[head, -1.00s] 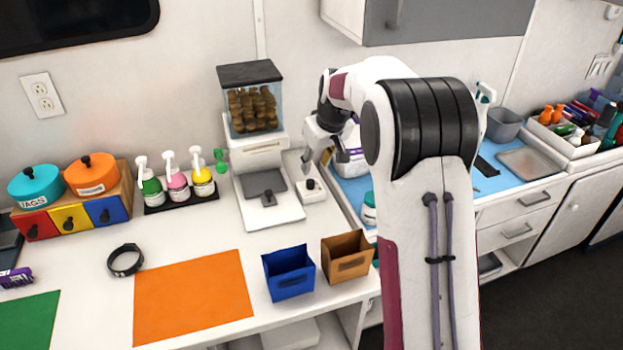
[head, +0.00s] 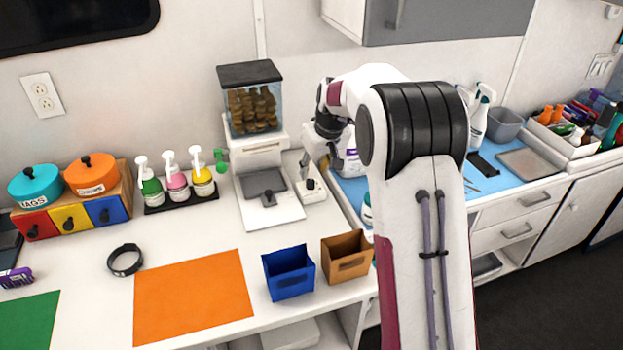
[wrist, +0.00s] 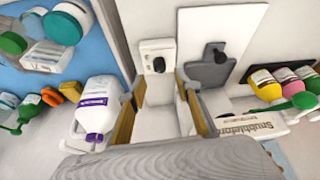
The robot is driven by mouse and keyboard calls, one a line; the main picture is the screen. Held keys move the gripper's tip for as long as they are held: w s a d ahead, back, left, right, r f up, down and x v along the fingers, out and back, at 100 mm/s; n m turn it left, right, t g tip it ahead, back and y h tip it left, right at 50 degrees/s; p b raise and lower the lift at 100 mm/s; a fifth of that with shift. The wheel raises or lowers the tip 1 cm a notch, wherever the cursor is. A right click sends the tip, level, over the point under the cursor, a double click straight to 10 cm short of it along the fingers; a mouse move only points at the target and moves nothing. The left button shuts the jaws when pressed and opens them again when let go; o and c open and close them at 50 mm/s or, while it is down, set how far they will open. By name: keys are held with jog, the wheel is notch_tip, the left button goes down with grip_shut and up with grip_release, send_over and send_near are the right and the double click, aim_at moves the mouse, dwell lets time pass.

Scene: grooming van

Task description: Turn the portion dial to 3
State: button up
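The portion dial is a small black knob (head: 310,184) on a white box on the counter, right of the treat dispenser (head: 262,150). The knob (wrist: 158,65) also shows in the wrist view, on its white plate (wrist: 160,52). No numbers can be read, so its setting cannot be told. My gripper (head: 315,166) is just above and behind the knob in the head view. In the wrist view my gripper (wrist: 160,88) is open, its two fingers apart with nothing between them. The knob shows beyond the fingertips, roughly between them, and does not look gripped.
The dispenser's grey tray (wrist: 210,66) lies close beside the dial. Pump bottles (head: 178,185) stand left of the dispenser. A white bottle with a purple label (wrist: 98,108) stands close on the gripper's other side. Blue (head: 289,275) and brown (head: 348,258) bins stand at the front edge.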

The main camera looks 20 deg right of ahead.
aim_at(311, 181)
jog(key=shift+x, duration=2.75)
grip_shut()
